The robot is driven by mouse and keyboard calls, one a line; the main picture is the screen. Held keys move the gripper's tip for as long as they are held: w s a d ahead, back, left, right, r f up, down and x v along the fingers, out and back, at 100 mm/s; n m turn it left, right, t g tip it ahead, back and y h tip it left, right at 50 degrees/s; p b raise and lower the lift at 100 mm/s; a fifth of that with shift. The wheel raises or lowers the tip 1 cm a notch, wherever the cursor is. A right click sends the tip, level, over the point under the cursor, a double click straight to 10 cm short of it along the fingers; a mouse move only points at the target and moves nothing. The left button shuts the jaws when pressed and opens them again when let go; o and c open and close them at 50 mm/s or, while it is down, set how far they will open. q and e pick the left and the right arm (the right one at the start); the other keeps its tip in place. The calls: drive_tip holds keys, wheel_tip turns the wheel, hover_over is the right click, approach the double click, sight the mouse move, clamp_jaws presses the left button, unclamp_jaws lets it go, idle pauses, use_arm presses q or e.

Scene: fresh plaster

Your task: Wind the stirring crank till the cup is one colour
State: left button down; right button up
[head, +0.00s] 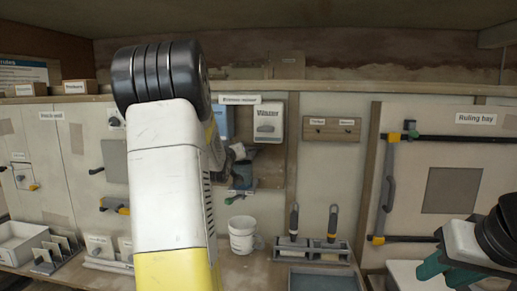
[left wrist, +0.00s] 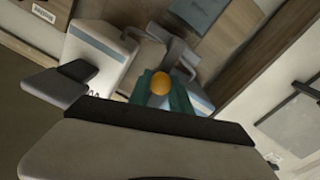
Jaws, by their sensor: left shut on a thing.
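My left arm fills the middle of the head view and hides most of its gripper. In the left wrist view, the teal fingers of my left gripper (left wrist: 160,97) are shut on an orange round knob (left wrist: 160,83), which looks like the crank's handle. The crank's arm is mostly hidden there.
A white Water box (head: 268,122) hangs beside the station. A ruling bay (head: 455,190) is on the right. Bench near the bucket has some free room.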

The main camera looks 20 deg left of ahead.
use_arm(q)
drive_tip(key=shift+s+a+f+n, duration=0.1)
drive_tip(key=shift+a+f+n, duration=0.3)
drive_tip(key=shift+n, duration=0.9)
drive_tip(key=shift+s+a+f+n, duration=0.2)
drive_tip(key=shift+a+n, duration=0.4)
drive_tip(key=shift+n, duration=0.7)
drive_tip(key=shift+s+a+f+n, duration=0.1)
drive_tip(key=shift+a+f+n, duration=0.3)
drive_tip(key=shift+n, duration=0.9)
drive_tip(key=shift+a, duration=0.1)
drive_tip(key=c, duration=1.2)
unclamp_jaws()
drive_tip(key=shift+r, duration=0.1)
drive_tip(key=v, duration=0.7)
drive_tip(key=shift+s, duration=0.35)
